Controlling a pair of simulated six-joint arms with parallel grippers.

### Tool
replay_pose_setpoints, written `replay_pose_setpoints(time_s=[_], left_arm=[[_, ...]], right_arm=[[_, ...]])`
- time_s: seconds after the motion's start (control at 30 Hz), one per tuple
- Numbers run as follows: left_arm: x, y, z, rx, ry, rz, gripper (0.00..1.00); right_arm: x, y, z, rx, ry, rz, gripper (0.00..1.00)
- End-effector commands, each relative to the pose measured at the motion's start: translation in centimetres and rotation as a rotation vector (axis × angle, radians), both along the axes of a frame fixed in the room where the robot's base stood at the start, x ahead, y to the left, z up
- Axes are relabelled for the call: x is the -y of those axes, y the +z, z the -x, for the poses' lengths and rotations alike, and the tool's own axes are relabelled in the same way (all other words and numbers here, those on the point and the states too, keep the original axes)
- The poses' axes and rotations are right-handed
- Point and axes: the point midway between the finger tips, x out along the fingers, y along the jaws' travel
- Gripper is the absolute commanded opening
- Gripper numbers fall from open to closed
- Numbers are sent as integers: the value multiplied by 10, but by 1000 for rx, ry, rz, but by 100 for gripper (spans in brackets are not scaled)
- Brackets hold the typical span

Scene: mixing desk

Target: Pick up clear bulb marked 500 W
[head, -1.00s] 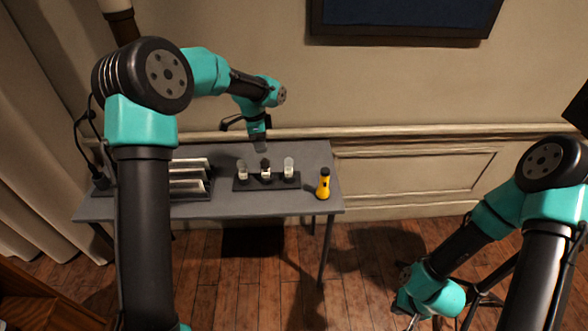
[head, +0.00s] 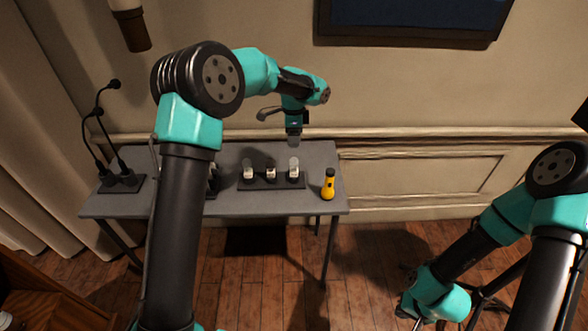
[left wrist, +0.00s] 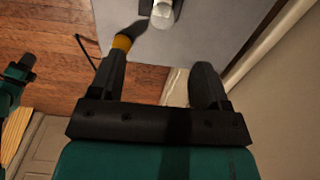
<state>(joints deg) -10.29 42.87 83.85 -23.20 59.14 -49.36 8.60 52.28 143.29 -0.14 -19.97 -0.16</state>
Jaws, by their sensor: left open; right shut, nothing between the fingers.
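Three small bulbs with white labels stand upright in a row in a dark holder (head: 258,184) on the grey table: a left one (head: 247,171), a middle one (head: 270,173) and a right one (head: 293,167). The label text is too small to read, so I cannot tell which says 500 W. My left gripper (head: 293,142) is open and empty, above and behind the right bulb. In the left wrist view, a clear bulb (left wrist: 162,16) shows beyond the gap between the open fingers (left wrist: 160,65). My right gripper (head: 412,318) is low at the bottom right, shut and away from the table.
A yellow flashlight (head: 328,184) stands right of the holder; it also shows by a finger in the left wrist view (left wrist: 122,43). A two-stemmed microphone stand (head: 122,183) is at the table's left. My left arm partly hides a rack (head: 212,181). The wall is close behind.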

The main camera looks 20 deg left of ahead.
Motion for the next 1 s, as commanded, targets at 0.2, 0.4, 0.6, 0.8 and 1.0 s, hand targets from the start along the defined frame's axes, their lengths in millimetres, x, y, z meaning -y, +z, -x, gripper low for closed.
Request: replay_pose_setpoints(time_s=[0.2,0.4,0.6,0.8,1.0], left_arm=[[0,-40,1,-4,0,0,70],[0,-71,0,-3,0,0,70],[0,-84,0,-1,0,1,70],[0,-84,0,-1,0,1,70],[0,-90,-1,-2,0,1,70]], right_arm=[[0,0,0,0,0,0,0],[0,0,0,0,0,0,0],[0,0,0,0,0,0,0],[0,0,0,0,0,0,0],[0,0,0,0,0,0,0]])
